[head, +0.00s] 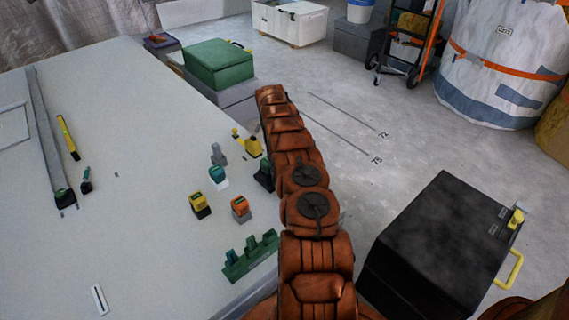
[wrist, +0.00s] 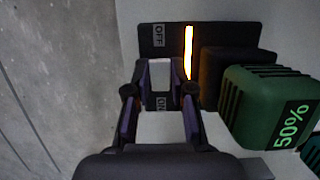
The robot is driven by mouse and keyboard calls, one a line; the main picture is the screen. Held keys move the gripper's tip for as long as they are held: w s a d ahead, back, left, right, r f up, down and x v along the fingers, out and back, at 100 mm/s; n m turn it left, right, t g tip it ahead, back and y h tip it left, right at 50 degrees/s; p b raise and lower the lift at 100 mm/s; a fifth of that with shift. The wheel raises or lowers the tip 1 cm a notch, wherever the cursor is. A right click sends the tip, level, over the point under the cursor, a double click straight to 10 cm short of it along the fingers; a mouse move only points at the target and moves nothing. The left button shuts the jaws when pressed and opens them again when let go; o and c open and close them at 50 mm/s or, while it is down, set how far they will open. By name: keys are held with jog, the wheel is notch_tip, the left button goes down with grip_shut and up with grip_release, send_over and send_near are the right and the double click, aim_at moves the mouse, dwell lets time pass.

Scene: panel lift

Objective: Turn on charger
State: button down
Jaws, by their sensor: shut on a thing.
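The charger (wrist: 220,40) shows in the wrist view as a black base with OFF and ON labels and a lit orange strip (wrist: 188,52). A green battery (wrist: 265,105) marked 50% sits on its right side. My gripper (wrist: 160,88) is at the charger's left part, its two fingers shut on a pale switch (wrist: 160,72) between the labels. The OFF label is beyond the fingertips and the ON label shows between the fingers. In the head view a dark green block (head: 264,176) stands beside my arm; my gripper is hidden there.
The white table (head: 130,200) holds a yellow tool (head: 199,204), an orange tool (head: 240,208), a teal tool (head: 217,174) and a green rack (head: 250,256). A green box (head: 219,64) stands at the back. A black case (head: 440,245) is right of my arm.

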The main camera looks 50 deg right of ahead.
jog(key=shift+a, duration=0.1)
dwell(0.5)
jog(key=c, duration=1)
grip_release()
jog(key=shift+r, duration=0.2)
notch_tip(320, 180, up, 10)
jog(key=shift+f, duration=0.15)
